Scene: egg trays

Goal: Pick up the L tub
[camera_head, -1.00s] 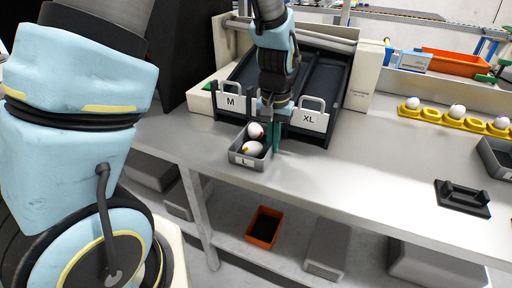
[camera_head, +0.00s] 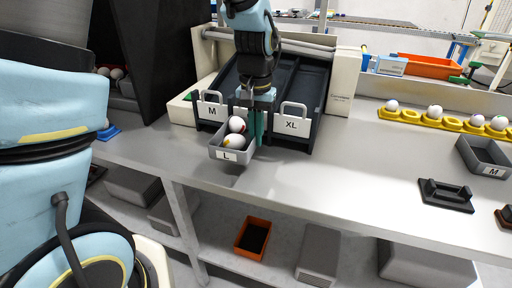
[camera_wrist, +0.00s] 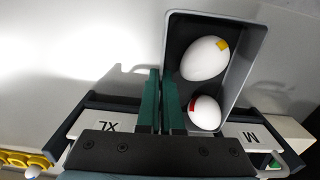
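The L tub (camera_head: 220,153) is a small grey open box with a white "L" label, in front of the M and XL chutes. It holds two white eggs, one with a yellow mark (camera_wrist: 204,59) and one with a red mark (camera_wrist: 204,112). My gripper (camera_head: 256,132) is at the tub's right wall with its green fingers pointing down. In the wrist view the fingers (camera_wrist: 161,100) are close together with the tub's side wall (camera_wrist: 172,45) between them. The tub looks slightly raised and a little tilted; its underside is hidden.
To the right are a yellow egg holder (camera_head: 452,122), a grey M tub (camera_head: 485,162) and a black handled block (camera_head: 446,194). The bench between is clear.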

